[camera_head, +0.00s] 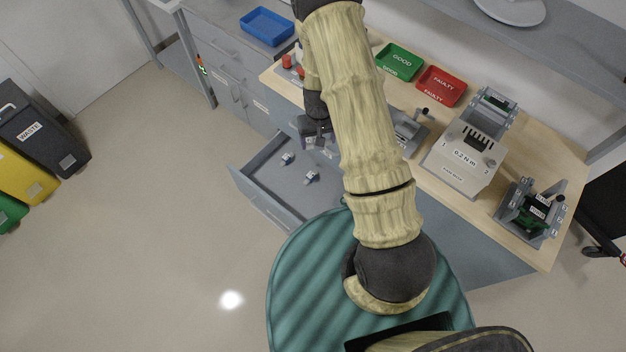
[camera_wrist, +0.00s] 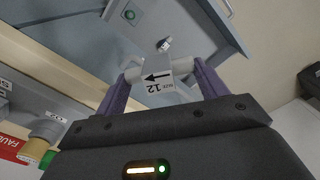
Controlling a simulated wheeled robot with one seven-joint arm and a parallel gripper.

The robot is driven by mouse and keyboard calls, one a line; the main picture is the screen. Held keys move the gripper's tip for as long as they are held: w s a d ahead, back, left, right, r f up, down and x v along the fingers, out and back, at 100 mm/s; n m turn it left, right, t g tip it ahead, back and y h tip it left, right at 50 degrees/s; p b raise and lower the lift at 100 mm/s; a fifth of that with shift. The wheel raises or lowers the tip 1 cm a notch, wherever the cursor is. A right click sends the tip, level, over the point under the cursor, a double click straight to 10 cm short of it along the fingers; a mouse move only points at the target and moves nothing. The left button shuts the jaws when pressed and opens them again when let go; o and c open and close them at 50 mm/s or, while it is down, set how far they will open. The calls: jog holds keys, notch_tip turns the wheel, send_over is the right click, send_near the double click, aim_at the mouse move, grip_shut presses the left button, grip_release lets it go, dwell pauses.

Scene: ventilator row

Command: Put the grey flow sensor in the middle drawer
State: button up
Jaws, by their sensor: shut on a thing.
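My gripper (camera_wrist: 160,78) is shut on the grey flow sensor (camera_wrist: 157,74), a pale grey piece with a black arrow and a "SIZE 12" label, held between the two purple fingers. In the head view my gripper (camera_head: 318,130) is above the back part of an open grey drawer (camera_head: 262,205). My arm hides the drawer's right side.
A blue tray (camera_head: 267,26) stands farther back. Open floor lies left of the drawer.

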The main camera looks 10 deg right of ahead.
jog(key=s+d+f+n+b, duration=0.2)
jog(key=s+f+b, duration=0.3)
jog(key=f+b, duration=0.4)
jog(key=s+d+f+n+b, duration=0.2)
jog(key=s+d+f+b, duration=0.2)
jog(key=f+b, duration=0.6)
jog(key=s+d+f+n+b, duration=0.3)
jog(key=f+b, duration=0.7)
jog(key=b, duration=0.9)
jog(key=s+d, duration=0.1)
jog(key=s, duration=0.1)
jog(key=shift+s+d+f, duration=0.2)
jog(key=shift+s+d, duration=0.05)
jog(key=shift+s, duration=0.1)
jog(key=shift+w, duration=0.15)
jog(key=b, duration=0.2)
send_over(316, 199)
notch_tip(316, 199, down, 8)
jog(key=shift+f+b, duration=0.1)
jog(key=shift+b, duration=0.9)
jog(key=shift+f, duration=0.1)
jog(key=shift+f+b, duration=0.55)
jog(key=shift+f, duration=1.2)
